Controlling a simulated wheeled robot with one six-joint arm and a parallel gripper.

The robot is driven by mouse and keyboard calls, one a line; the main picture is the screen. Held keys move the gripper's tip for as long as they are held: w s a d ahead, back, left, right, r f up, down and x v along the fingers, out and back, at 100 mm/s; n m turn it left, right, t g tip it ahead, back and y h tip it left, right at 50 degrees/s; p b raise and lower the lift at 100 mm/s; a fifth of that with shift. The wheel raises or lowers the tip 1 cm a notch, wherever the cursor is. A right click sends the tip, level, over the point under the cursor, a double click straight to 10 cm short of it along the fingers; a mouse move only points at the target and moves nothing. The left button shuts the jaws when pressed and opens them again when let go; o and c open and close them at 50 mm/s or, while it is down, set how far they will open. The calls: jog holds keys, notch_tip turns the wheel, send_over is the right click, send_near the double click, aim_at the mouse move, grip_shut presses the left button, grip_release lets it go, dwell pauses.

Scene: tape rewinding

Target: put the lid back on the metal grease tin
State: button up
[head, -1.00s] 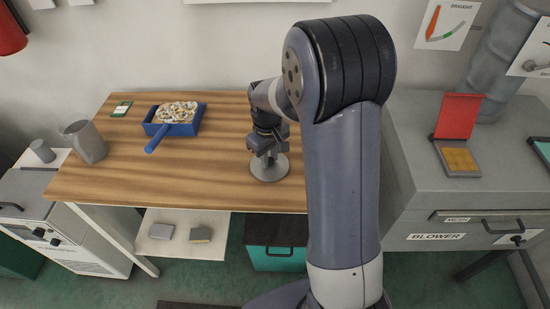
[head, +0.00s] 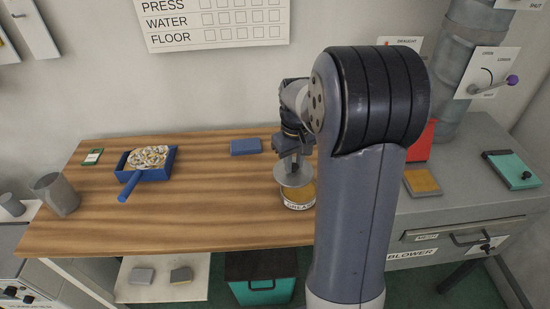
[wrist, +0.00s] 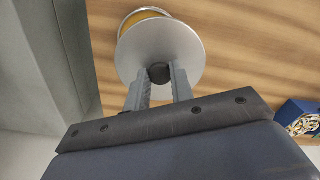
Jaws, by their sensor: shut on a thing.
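The metal grease tin (head: 298,200) stands on the wooden table near its front edge, labelled GREASE, with yellow grease showing inside. My gripper (head: 294,164) is shut on the dark knob of the round grey lid (head: 292,178). The lid is held above the tin and covers part of its mouth from the head camera. In the wrist view the lid (wrist: 160,50) is gripped by its knob (wrist: 159,73) between both fingers, and the tin's rim with yellow inside (wrist: 145,15) shows past the lid's far edge. The lid looks apart from the tin and not centred on it.
A blue block (head: 245,147) lies at the back near my gripper. The grey blower cabinet (head: 470,205) stands right. The table's middle is clear.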

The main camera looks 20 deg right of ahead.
aim_at(301, 171)
jog(key=shift+s+d+m, duration=0.15)
jog(key=shift+s+d, duration=0.05)
jog(key=shift+d, duration=0.3)
jog(key=shift+s+d+m, duration=0.15)
jog(key=shift+d, duration=0.3)
notch_tip(301, 171, down, 5)
jog(key=b, duration=0.4)
jog(key=shift+r, duration=0.1)
jog(key=shift+f+b, duration=0.45)
jog(key=shift+f, duration=0.4)
jog(key=shift+f, duration=0.2)
dwell(1.0)
jog(key=o, duration=1.5)
jog(key=shift+r+p, duration=0.1)
jog(key=shift+p, duration=0.25)
